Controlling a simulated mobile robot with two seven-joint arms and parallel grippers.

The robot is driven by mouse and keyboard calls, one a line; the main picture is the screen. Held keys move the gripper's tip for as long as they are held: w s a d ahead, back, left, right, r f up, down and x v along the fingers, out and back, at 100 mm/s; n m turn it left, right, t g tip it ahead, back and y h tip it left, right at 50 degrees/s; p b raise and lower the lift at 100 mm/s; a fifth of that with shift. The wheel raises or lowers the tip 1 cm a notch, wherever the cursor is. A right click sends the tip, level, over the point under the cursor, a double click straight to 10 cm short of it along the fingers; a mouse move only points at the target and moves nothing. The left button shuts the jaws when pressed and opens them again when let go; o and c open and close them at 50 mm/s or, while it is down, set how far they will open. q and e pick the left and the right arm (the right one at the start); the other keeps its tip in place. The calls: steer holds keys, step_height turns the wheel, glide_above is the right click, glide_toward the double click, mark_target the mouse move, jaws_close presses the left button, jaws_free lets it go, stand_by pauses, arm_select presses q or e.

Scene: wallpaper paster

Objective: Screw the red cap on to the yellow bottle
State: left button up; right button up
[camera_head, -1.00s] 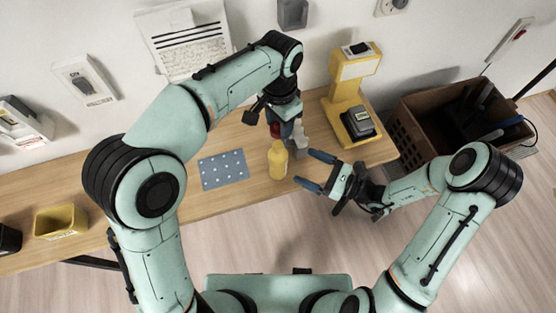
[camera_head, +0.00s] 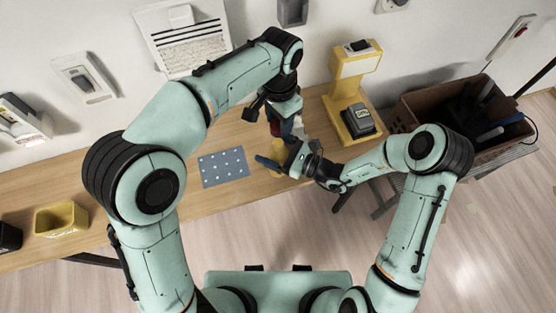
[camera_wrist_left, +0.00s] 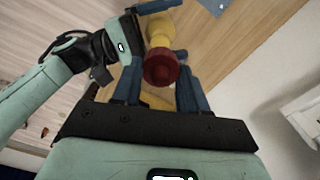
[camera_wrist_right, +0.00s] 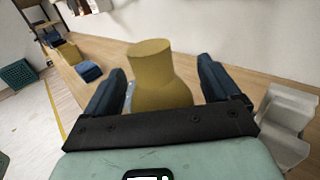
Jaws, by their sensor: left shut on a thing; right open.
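The yellow bottle (camera_head: 277,147) stands upright on the table; its bare, uncapped neck shows in the right wrist view (camera_wrist_right: 153,72). My right gripper (camera_head: 278,160) is low beside it, open, with a finger on either side of the bottle in the right wrist view (camera_wrist_right: 160,88). My left gripper (camera_head: 282,127) is above the table, behind the bottle in the head view. It is shut on the red cap (camera_wrist_left: 161,67), between its blue fingertips (camera_wrist_left: 159,82). In the left wrist view the cap overlaps part of the bottle (camera_wrist_left: 161,25). The right gripper partly hides the bottle in the head view.
A blue dotted mat (camera_head: 223,167) lies left of the bottle. A yellow device (camera_head: 346,95) stands at the right, and a brown crate (camera_head: 405,110) beyond.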

steer(key=c, duration=1.5)
arm_select(q)
glide_above(279, 142)
steer(key=shift+f, duration=2.5)
steer(key=shift+f, duration=0.1)
steer(key=shift+f, duration=0.8)
steer(key=shift+f, duration=0.55)
